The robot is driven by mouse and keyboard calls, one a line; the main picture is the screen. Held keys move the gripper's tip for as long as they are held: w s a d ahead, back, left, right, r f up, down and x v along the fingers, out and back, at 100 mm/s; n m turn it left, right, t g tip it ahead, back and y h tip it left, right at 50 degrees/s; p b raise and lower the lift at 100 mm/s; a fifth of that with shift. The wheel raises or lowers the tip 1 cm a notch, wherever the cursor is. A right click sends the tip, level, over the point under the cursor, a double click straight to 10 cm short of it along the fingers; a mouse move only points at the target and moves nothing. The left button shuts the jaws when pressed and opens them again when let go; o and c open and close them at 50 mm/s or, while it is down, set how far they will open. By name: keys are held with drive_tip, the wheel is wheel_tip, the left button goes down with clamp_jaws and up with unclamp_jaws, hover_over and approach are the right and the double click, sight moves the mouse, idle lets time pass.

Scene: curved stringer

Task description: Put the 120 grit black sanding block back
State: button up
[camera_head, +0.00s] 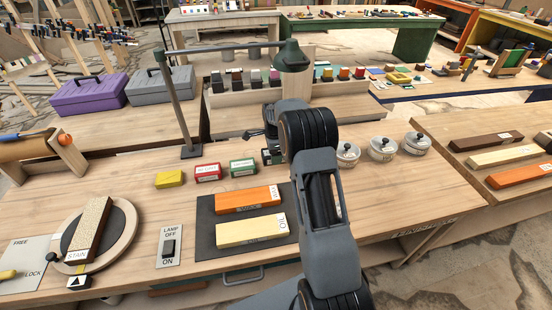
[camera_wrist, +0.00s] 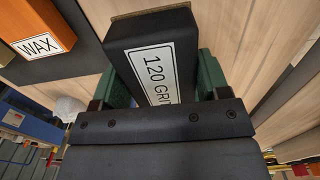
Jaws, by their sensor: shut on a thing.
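The black sanding block (camera_wrist: 140,30) fills the upper middle of the wrist view. Its white label reads "120 GRI", with the end cut off by my gripper. My gripper (camera_wrist: 158,75) is shut on it, with green fingers along both sides. In the head view, my arm hides most of the gripper, and only a small dark and green part shows at the bench beside the green block. Whether the held block touches the wood is unclear.
Yellow (camera_head: 168,179), red (camera_head: 208,172) and green (camera_head: 243,167) blocks stand in a row on the bench. An orange WAX bar (camera_head: 246,199) and a cream OIL bar (camera_head: 250,230) lie on a dark mat. A lamp post (camera_head: 176,95) stands behind; lidded tins (camera_head: 382,149) sit right.

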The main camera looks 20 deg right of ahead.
drive_tip(key=shift+w+d+f, duration=0.4)
drive_tip(key=shift+d+f, duration=0.1)
drive_tip(key=shift+f, duration=0.25)
drive_tip(key=shift+d+f, duration=0.1)
drive_tip(key=shift+f, duration=1.55)
drive_tip(key=shift+f, duration=0.2)
drive_tip(key=o, duration=0.9)
drive_tip(key=shift+r, duration=0.1)
